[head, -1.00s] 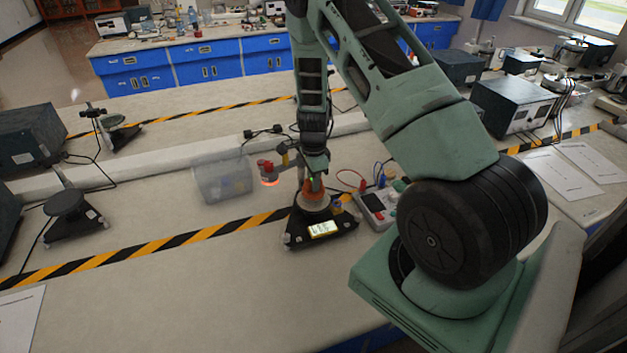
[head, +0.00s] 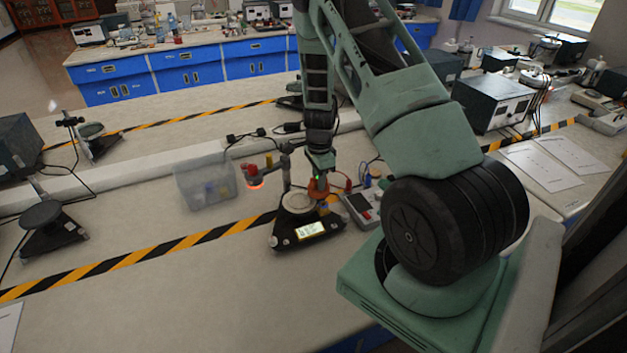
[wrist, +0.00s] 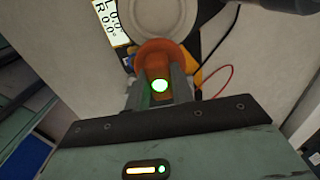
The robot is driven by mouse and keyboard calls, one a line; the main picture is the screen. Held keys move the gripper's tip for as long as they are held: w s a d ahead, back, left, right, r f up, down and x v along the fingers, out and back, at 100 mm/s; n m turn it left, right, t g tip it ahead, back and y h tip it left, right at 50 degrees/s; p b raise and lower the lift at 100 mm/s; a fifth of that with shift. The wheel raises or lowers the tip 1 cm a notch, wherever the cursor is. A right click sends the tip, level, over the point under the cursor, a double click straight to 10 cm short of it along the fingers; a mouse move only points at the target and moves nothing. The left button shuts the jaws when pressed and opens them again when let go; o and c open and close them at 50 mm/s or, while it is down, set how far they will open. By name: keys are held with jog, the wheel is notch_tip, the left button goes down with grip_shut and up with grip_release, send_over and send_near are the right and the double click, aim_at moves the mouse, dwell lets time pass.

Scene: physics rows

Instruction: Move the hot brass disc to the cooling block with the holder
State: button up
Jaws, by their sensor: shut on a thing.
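My gripper (wrist: 162,85) is shut on an orange flanged piece, apparently the holder (wrist: 178,50), which also shows in the head view (head: 318,187). It is held at the right rear edge of a pale round plate (head: 297,202) on a black three-cornered base with a lit display (head: 310,229). In the wrist view the pale plate (wrist: 160,15) lies just beyond the orange rim; contact is unclear. A bright spot shows between my fingers. A red-glowing ring (head: 256,186) hangs under a small clamped red part to the left. I cannot surely pick out the brass disc or the cooling block.
A clear bin (head: 206,187) stands left of the glowing part. A meter with leads (head: 360,208) sits close on the right. A stand with a dark round top (head: 42,214) is at far left. The front bench is open, crossed by striped tape (head: 150,255).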

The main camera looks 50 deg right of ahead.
jog(key=s+d+f+b, duration=0.2)
jog(key=s+d+b, duration=0.1)
jog(key=d, duration=0.2)
jog(key=shift+s+f, duration=0.2)
jog(key=shift+s, duration=0.05)
dwell(0.5)
jog(key=shift+s+d+b, duration=0.35)
jog(key=shift+s+d, duration=0.55)
jog(key=shift+d, duration=0.3)
jog(key=shift+s+d+b, duration=0.35)
jog(key=shift+s+d, duration=0.5)
jog(key=shift+d, duration=0.3)
jog(key=shift+d, duration=0.1)
jog(key=shift+s+d+b, duration=0.3)
jog(key=shift+s+d, duration=0.6)
jog(key=shift+d, duration=0.3)
jog(key=shift+s+d+b, duration=0.25)
jog(key=shift+s+d, duration=0.6)
jog(key=shift+d, duration=0.3)
jog(key=s+d+b, duration=0.1)
jog(key=s+d, duration=0.2)
jog(key=d, duration=0.2)
jog(key=shift+s, duration=0.3)
